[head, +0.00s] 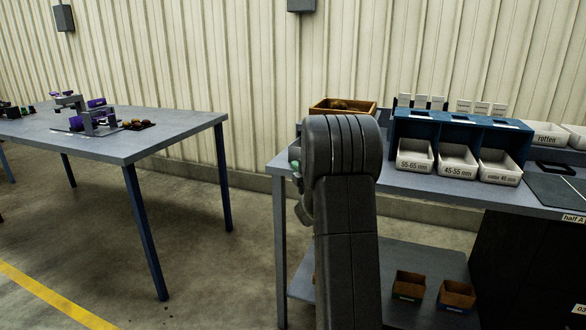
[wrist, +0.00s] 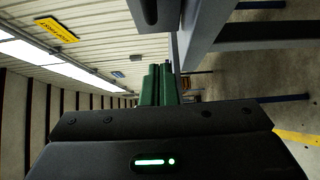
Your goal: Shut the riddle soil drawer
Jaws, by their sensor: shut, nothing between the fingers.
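The blue riddle stand (head: 462,130) is on the right-hand bench, with white bins labelled 55-65 mm (head: 414,160), 45-55 mm (head: 457,167) and under 45 mm (head: 499,172) at its front. I cannot make out a soil drawer for certain in either view; my arm covers the bench to the left of the bins. My gripper (wrist: 159,70) shows in the wrist view with its green fingers together and nothing between them. In the head view my arm hides most of it.
A wooden crate (head: 343,106) with potatoes stands behind my arm. Two small brown boxes (head: 408,286) (head: 456,296) sit on the lower shelf (head: 430,262). A second table (head: 150,125) stands left, with open floor (head: 215,260) between. A dark rounded part (wrist: 150,12) is close in the wrist view.

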